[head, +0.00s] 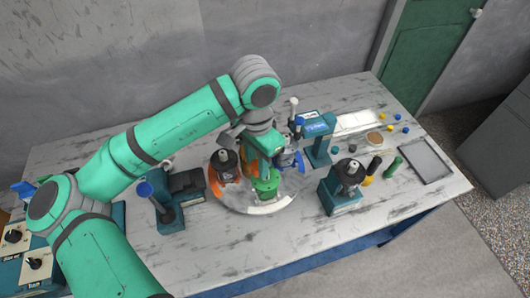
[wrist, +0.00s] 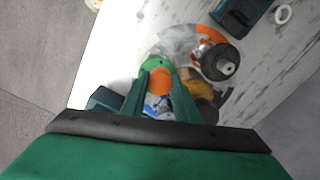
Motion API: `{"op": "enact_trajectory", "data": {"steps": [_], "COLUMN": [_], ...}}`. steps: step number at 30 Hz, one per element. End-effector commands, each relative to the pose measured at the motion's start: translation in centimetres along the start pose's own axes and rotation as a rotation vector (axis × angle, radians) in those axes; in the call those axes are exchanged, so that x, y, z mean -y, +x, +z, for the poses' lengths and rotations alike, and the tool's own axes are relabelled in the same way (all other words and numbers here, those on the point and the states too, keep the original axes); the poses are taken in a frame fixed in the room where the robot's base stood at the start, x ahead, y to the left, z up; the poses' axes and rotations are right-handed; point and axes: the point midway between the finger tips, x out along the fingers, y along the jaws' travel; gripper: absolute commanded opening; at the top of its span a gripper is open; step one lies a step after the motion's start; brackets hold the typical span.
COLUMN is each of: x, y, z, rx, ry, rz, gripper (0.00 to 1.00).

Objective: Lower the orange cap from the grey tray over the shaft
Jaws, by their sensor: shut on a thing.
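My gripper (wrist: 161,84) is shut on the orange cap (wrist: 162,80), which sits between its green fingers in the wrist view. A round green part (wrist: 155,64) lies just beyond the cap; it also shows as a green housing (head: 266,187) under my gripper in the head view. The gap between cap and housing cannot be judged. The shaft cannot be made out; the cap and fingers block that spot. In the head view my gripper (head: 266,148) is over the round plate (head: 252,207), and the cap is hidden. The grey tray (head: 427,160) at the right looks empty.
A dark-topped motor with an orange base (head: 224,163) stands close left of my gripper. A blue part (head: 291,160) is close on its right. A teal stand with a dark part (head: 344,186) is further right. Small coloured pieces lie near the tray. The front table is clear.

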Motion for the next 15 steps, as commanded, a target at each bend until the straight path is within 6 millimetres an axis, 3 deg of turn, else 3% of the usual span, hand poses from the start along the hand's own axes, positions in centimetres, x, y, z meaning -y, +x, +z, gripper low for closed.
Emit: {"op": "enact_trajectory", "data": {"steps": [3,6,15], "x": [-0.1,-0.1,0.0], "y": [-0.9,-1.3,-0.3], "z": [-1.9,-2.6,-2.5], "rx": [-0.002,-0.003,-0.003], "ry": [0.012,0.015,0.012], "rz": [0.003,0.006,0.009], "gripper": [0.07,0.07,0.07]}}
